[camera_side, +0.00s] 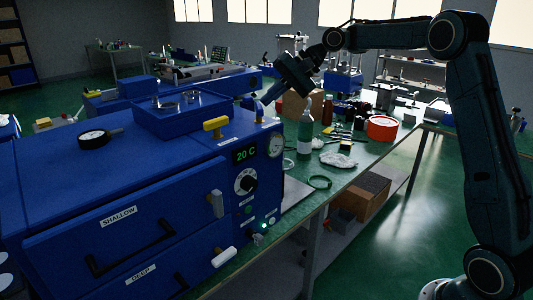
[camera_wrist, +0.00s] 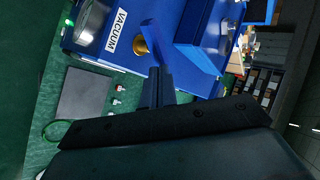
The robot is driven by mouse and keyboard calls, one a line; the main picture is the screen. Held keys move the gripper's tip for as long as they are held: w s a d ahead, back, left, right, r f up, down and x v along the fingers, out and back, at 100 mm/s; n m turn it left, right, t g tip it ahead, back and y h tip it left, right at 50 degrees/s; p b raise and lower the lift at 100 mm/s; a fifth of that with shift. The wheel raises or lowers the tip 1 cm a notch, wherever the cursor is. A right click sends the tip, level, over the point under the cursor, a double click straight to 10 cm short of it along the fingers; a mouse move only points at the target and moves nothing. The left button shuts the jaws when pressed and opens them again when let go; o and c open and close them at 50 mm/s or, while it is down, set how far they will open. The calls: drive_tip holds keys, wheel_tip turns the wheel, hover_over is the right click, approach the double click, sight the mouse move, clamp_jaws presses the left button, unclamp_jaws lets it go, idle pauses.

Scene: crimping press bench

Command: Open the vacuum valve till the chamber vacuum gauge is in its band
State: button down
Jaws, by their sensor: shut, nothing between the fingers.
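The vacuum valve shows in the wrist view as a blue lever (camera_wrist: 178,44) with a brass hub (camera_wrist: 140,46), beside a white VACUUM label. My gripper (camera_wrist: 156,72) is shut and empty, its fingertips close to the lever; I cannot tell whether they touch it. In the side view my gripper (camera_side: 268,98) reaches down to the upper right end of the blue machine, near the brass part (camera_side: 259,115). The round gauge (camera_side: 276,145) is on the machine's end face below. Its dial is too small to read, and the wrist view shows it only obliquely (camera_wrist: 96,25).
The blue machine (camera_side: 110,195) has SHALLOW and DEEP drawers, a 20 C display (camera_side: 245,154) and a black knob (camera_side: 245,182).

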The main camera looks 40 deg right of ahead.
drive_tip(key=shift+w, duration=0.55)
idle(0.9)
